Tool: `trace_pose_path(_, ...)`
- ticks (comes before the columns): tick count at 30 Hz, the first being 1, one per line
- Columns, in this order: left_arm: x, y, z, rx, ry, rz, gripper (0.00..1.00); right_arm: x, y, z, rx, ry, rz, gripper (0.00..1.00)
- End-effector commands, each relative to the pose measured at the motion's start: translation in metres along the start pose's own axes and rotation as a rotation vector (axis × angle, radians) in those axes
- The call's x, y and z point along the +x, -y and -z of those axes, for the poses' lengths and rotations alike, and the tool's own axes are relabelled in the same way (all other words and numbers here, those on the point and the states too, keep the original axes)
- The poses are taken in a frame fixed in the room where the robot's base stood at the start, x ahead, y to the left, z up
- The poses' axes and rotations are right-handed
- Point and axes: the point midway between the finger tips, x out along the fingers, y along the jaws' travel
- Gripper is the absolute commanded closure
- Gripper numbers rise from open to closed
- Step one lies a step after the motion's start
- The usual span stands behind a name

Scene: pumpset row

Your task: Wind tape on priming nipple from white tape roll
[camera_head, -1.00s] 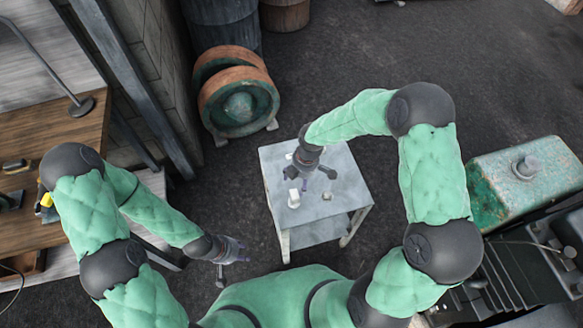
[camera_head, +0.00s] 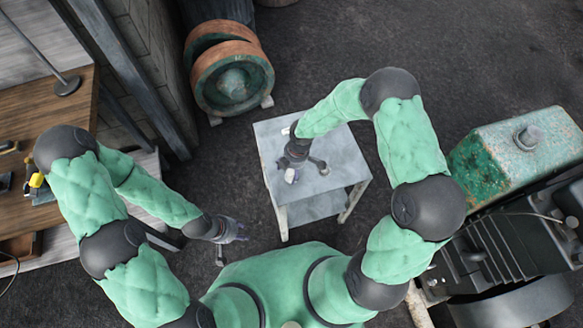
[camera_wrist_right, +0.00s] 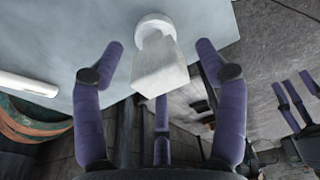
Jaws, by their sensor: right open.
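A white blocky piece with a round disc-shaped end (camera_wrist_right: 158,65) stands on the small grey table; I cannot tell if it is the tape roll or the priming nipple. It also shows as a small white shape in the head view (camera_head: 291,176). My right gripper (camera_head: 302,165) is low over the table; in the right wrist view its purple fingers (camera_wrist_right: 160,85) are spread around the white piece, with gaps on both sides. My left gripper (camera_head: 232,248) hangs empty left of the table, its fingers apart. No tape strand is visible.
The grey table (camera_head: 340,150) stands on dark floor. A white rod (camera_wrist_right: 28,84) lies on it in the wrist view. A rusty green tank (camera_head: 495,165) and machinery are at right, a wooden bench (camera_head: 60,190) at left, a rusty wheel-like drum (camera_head: 230,82) behind.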

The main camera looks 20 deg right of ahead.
Motion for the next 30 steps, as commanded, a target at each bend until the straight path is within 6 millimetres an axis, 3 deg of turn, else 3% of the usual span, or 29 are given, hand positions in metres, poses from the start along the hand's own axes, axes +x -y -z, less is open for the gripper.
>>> trace_pose_path(3,-0.0002,-0.0001,0.0001,0.000,0.000,0.000,0.60,-0.0002,0.0000,0.0000,0.000,0.000,0.000,0.27)
trace_pose_path(4,-0.0002,-0.0001,0.0001,0.000,0.000,0.000,0.60,-0.0002,0.0000,0.0000,0.000,0.000,0.000,0.33)
trace_pose_path(9,-0.0002,0.0000,0.0001,0.000,0.000,0.000,0.60,-0.0002,0.0001,0.0000,0.000,0.000,0.000,0.81)
trace_pose_path(11,-0.0002,0.0000,0.0001,0.000,0.000,0.000,0.60,-0.0001,0.0002,0.0000,0.000,0.000,0.001,0.95)
trace_pose_path(15,-0.0001,0.0000,0.0001,0.000,0.000,0.000,0.60,0.0001,0.0006,0.0001,0.000,0.000,0.001,0.96)
trace_pose_path(16,-0.0001,0.0000,0.0001,0.000,0.000,0.000,0.60,0.0001,0.0006,0.0001,0.000,0.000,0.001,0.54)
trace_pose_path(30,-0.0001,0.0000,0.0000,0.000,0.000,0.000,0.60,-0.0002,0.0002,0.0000,0.001,0.000,0.000,0.53)
